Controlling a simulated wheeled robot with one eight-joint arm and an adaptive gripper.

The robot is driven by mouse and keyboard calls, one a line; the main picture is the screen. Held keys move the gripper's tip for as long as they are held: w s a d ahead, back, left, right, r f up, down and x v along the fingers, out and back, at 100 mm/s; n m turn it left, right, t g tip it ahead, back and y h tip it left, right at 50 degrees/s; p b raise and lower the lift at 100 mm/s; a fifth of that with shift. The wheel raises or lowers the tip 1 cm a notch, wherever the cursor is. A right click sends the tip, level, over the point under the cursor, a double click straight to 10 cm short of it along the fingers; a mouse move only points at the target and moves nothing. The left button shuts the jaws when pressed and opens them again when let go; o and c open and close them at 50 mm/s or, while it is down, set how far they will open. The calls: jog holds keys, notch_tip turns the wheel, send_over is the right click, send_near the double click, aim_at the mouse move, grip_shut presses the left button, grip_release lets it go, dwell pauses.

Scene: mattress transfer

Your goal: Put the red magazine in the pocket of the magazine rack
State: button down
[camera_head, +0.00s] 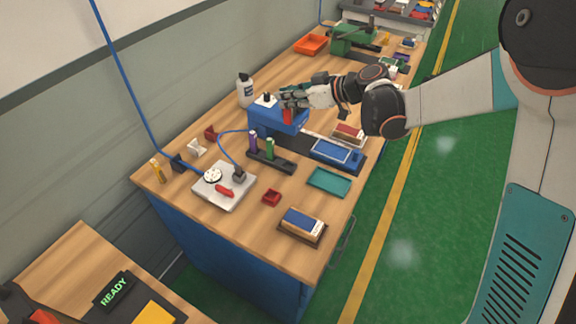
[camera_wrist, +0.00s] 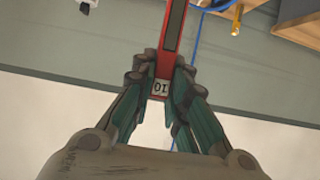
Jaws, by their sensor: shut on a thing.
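My gripper (camera_head: 288,101) is over the blue machine on the bench, its fingers shut on the red magazine (camera_head: 287,116). In the wrist view the fingers (camera_wrist: 163,78) pinch the red magazine (camera_wrist: 173,32) near its labelled end, and it extends away from my palm. What looks like the magazine rack (camera_head: 271,163) is a low dark holder in front of the blue machine. A purple and a green magazine (camera_head: 269,147) stand upright in it. The red magazine is behind and above the rack, apart from it. Which pocket is free is too small to tell.
The blue machine (camera_head: 262,117) and a white bottle (camera_head: 246,91) stand by my gripper. A white plate with a cabled device (camera_head: 212,193) is left of the rack, a blue-topped tray (camera_head: 336,151) right of it. A teal tray (camera_head: 328,182) and small red box (camera_head: 271,198) lie nearer.

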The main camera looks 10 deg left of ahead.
notch_tip(320, 180, down, 20)
jog(key=b, duration=0.6)
jog(key=shift+r, duration=0.15)
jog(key=shift+f+b, duration=0.2)
jog(key=shift+b, duration=0.15)
jog(key=c, duration=1.6)
grip_release()
jog(key=shift+r, duration=0.1)
